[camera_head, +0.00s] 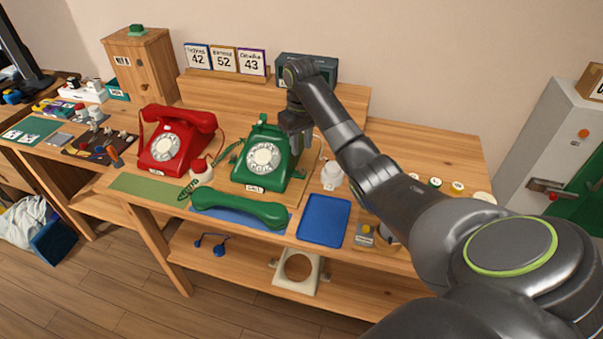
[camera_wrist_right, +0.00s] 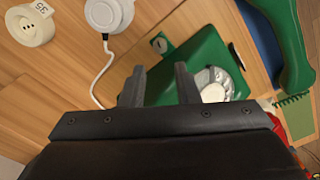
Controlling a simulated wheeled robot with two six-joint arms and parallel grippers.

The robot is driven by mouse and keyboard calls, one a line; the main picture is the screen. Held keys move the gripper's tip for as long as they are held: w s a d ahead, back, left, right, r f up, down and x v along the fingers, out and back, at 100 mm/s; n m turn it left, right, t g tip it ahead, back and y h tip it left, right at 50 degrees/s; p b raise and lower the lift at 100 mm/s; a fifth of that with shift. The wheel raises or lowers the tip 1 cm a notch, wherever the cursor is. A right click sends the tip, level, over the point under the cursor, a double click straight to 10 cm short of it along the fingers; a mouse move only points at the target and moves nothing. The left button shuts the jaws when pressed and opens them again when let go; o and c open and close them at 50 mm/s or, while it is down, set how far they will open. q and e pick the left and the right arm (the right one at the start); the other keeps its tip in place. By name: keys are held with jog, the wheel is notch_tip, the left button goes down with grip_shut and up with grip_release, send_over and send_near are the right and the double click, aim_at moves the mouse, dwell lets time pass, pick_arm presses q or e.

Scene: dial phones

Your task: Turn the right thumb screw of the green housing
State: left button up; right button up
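The green housing (camera_head: 265,158) of a dial phone stands upright on the table, its white dial facing front. In the right wrist view the housing (camera_wrist_right: 205,62) lies beyond my fingers, its dial (camera_wrist_right: 215,84) partly behind one finger. A small green tab with a round grey slotted screw head (camera_wrist_right: 160,43) sticks out from the housing's side, apart from my fingertips. My right gripper (camera_head: 299,140) is at the housing's right side; its two fingers (camera_wrist_right: 160,82) are apart with nothing between them. Any screw on the housing's left side is not clear. My left gripper is not in view.
A green handset (camera_head: 240,209) lies in front of the housing. A red phone (camera_head: 172,140) stands to the left. A blue tray (camera_head: 325,219) lies front right. A white round device with a cable (camera_wrist_right: 104,12) is near my right gripper. A shelf with number cards (camera_head: 222,60) stands behind.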

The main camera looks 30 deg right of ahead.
aim_at(301, 169)
notch_tip(301, 169, down, 8)
jog(key=shift+f, duration=0.1)
jog(key=shift+c, duration=0.3)
grip_shut()
jog(key=shift+r+m+p, duration=0.25)
jog(key=shift+m+p, duration=0.15)
jog(key=shift+p, duration=0.35)
jog(key=m+p, duration=0.5)
jog(key=p, duration=0.2)
jog(key=shift+r+p, duration=0.15)
jog(key=shift+p, duration=0.15)
jog(key=m+p, duration=0.2)
jog(key=m, duration=0.1)
jog(key=shift+m, duration=0.4)
jog(key=shift+f+m+p, duration=0.25)
jog(key=shift+m+p, duration=0.65)
jog(key=shift+m, duration=0.6)
